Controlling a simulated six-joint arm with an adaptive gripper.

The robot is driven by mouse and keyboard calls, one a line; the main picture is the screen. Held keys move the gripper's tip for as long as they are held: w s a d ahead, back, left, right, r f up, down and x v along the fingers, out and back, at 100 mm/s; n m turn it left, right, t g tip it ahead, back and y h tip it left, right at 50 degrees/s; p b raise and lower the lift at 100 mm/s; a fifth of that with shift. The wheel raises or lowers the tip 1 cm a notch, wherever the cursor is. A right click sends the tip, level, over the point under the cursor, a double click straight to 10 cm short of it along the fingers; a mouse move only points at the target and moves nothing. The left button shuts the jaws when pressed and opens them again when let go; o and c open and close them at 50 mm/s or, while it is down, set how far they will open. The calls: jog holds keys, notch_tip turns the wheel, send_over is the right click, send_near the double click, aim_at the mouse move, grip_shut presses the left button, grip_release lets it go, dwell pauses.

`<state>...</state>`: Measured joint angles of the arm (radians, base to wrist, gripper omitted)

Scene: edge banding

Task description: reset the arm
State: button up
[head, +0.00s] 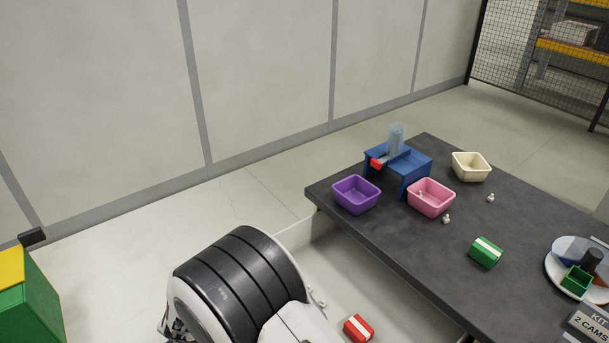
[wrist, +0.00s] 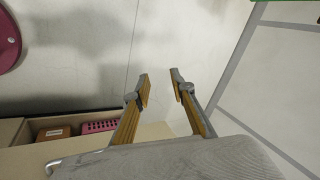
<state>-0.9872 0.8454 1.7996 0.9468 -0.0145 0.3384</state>
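My gripper (wrist: 160,90) shows in the wrist view with its two fingers apart and nothing between them. It is over pale floor, away from the dark table. In the head view my arm is at the lower middle, left of the table, and the gripper's fingers cannot be made out there.
The dark table (head: 400,240) holds a purple bin (head: 356,195), a pink bin (head: 431,198), a cream bin (head: 471,167), a blue stand (head: 412,163), a green box (head: 486,252) and a round white tray (head: 553,280). A red box (head: 358,328) lies below the table's edge. A green-and-yellow container (head: 28,300) stands at far left.

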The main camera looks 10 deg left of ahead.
jog(key=s+d+r+n+g+h, duration=0.1)
jog(key=s+d+r+n, duration=0.15)
jog(key=d+r, duration=0.7)
jog(key=s+d+r+n+g, duration=0.15)
jog(key=d+r+n, duration=0.25)
jog(key=d+r, duration=0.5)
jog(key=s+d+r+m+t+h, duration=0.1)
jog(key=s+d+r, duration=0.2)
jog(key=d, duration=0.8)
jog(key=s+d+r+m+t+h, duration=0.1)
jog(key=s+d+r+t, duration=0.1)
jog(key=d+r, duration=0.5)
jog(key=s+d+r+m+t+h, duration=0.1)
jog(key=s+d+r, duration=0.3)
jog(key=d, duration=1.3)
jog(key=shift+s+r+t+h, duration=0.2)
jog(key=shift+r+t+h, duration=0.2)
jog(key=shift+r, duration=0.15)
